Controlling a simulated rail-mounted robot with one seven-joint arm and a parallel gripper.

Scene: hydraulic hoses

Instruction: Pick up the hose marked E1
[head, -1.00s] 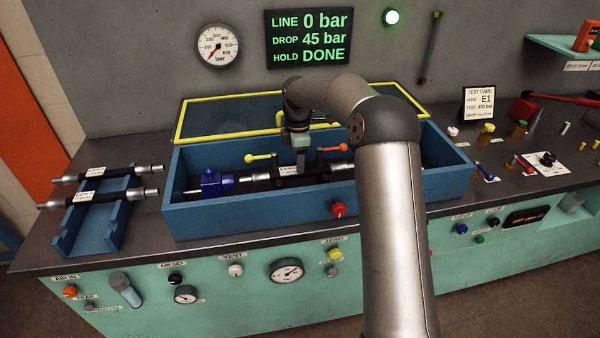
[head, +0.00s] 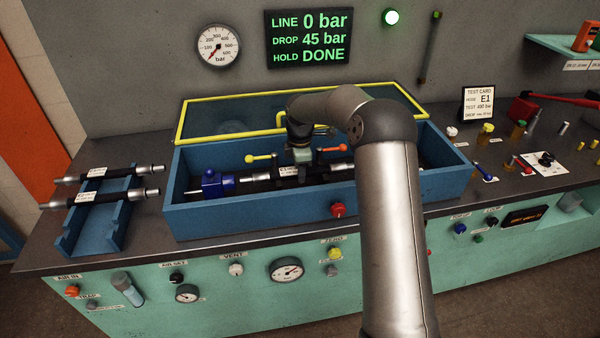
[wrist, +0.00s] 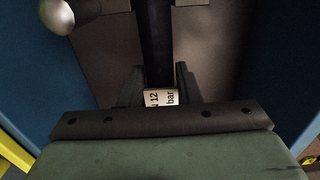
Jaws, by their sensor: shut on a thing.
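The hose marked E1 (head: 262,178) lies lengthwise inside the blue test box, a black hose with metal end fittings and a white label. Its left end is close to the blue block (head: 216,184); I cannot tell whether they touch. My gripper (head: 296,168) reaches down into the box at the label. In the wrist view the fingers (wrist: 160,88) stand on both sides of the black hose (wrist: 155,45) and are shut on it at the label (wrist: 160,98), which reads "12" and "bar".
The blue box (head: 265,216) has walls around the hose, with a raised yellow-framed cover (head: 228,117) behind. Yellow (head: 258,157) and orange (head: 333,149) levers stand near my gripper. Two other hoses lie on a blue rack (head: 92,215) at left. The display (head: 309,37) reads 0 bar, DONE.

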